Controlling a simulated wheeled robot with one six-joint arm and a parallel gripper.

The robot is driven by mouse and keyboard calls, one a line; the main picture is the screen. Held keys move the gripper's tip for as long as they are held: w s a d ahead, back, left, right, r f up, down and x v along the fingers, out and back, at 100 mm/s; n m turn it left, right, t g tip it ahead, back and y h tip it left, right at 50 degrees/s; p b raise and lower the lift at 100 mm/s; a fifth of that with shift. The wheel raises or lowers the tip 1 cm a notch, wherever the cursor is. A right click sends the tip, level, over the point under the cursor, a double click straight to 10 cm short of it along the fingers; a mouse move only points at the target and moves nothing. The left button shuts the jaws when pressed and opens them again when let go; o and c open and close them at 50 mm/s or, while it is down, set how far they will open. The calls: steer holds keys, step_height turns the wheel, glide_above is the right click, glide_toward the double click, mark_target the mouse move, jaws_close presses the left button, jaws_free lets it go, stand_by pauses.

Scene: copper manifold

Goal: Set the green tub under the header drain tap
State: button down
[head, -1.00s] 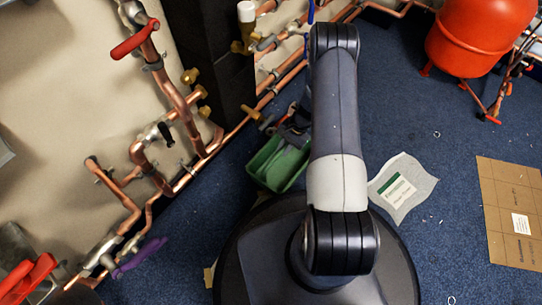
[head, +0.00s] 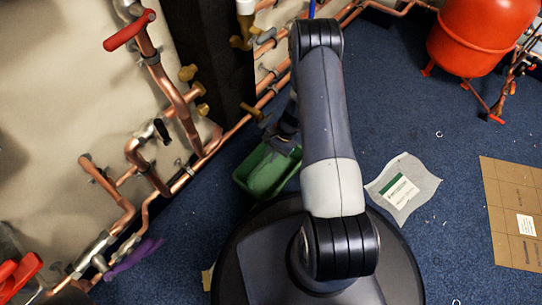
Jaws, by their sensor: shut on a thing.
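The green tub (head: 262,174) is on the left side of my arm, above the blue carpet. It looks tilted, and part of its right side is hidden by my arm. My gripper (head: 284,143) is at the tub's upper edge, mostly hidden behind my arm, and is shut on the tub. Several brass taps show on the copper pipework: one low by the dark column (head: 251,111), and others higher at its left (head: 188,73). I cannot tell which is the header drain tap. I cannot tell whether the tub touches the floor.
Copper pipes (head: 184,181) run along the wall just left of the tub. A cardboard sheet (head: 506,215) lies farther right. A red vessel (head: 470,35) stands at the upper right.

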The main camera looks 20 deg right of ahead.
steer(key=shift+f, duration=0.2)
steer(key=c, duration=1.4)
jaws_free()
steer(key=shift+o, duration=0.2)
steer(key=s+p+v, duration=0.1)
steer(key=p+v, duration=0.4)
steer(key=v, duration=0.7)
steer(key=shift+w+r, duration=0.2)
steer(key=shift+w, duration=0.25)
